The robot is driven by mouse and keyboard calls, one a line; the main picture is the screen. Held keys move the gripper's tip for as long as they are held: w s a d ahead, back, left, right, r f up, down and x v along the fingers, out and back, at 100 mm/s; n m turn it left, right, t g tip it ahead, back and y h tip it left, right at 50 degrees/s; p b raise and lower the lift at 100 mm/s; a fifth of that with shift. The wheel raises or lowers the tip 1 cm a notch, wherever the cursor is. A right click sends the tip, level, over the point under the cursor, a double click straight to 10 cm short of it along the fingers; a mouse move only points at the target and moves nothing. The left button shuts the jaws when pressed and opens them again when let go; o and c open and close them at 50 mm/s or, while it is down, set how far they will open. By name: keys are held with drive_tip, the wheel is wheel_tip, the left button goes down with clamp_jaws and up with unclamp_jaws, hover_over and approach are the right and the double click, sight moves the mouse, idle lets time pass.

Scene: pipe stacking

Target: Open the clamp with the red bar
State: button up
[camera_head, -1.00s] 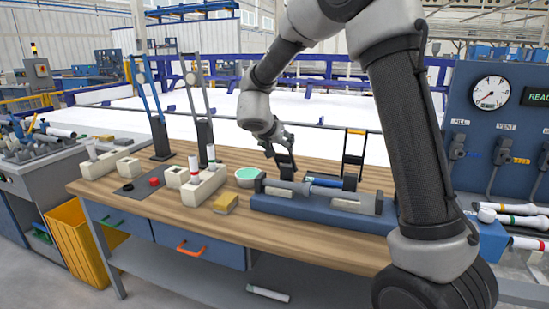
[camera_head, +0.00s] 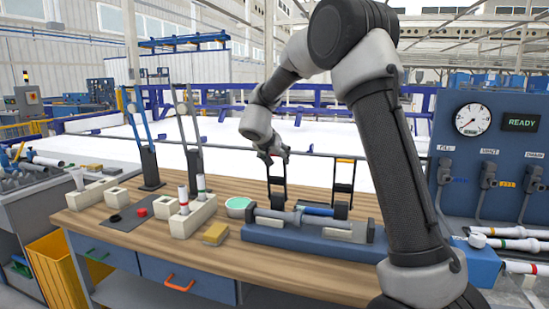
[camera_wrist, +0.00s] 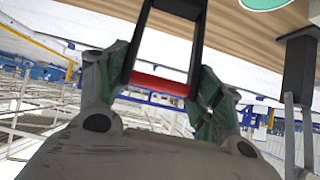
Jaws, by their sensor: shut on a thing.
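The clamp with the red bar stands at the left end of the blue fixture; its black lever frame (camera_head: 277,188) is raised about upright in the head view. My gripper (camera_head: 274,157) is at the top of this lever. In the wrist view, the red bar (camera_wrist: 160,84) crosses between the two black lever sides, and my gripper's green-grey fingers (camera_wrist: 160,90) are closed at it, one near each end. The exact finger contact is partly hidden. A second clamp with a yellow bar (camera_head: 345,161) stands upright to the right, clear of my gripper.
The blue fixture (camera_head: 300,242) holds a grey pipe with a blue section (camera_head: 318,211). A gauge panel (camera_head: 490,150) stands at right.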

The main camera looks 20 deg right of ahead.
drive_tip(key=shift+w+d+r, duration=0.1)
drive_tip(key=shift+w+r, duration=0.05)
drive_tip(key=shift+r, duration=0.05)
drive_tip(key=o, duration=1.1)
drive_tip(key=shift+o, duration=0.8)
drive_tip(key=shift+f, duration=0.15)
drive_tip(key=v, duration=1.2)
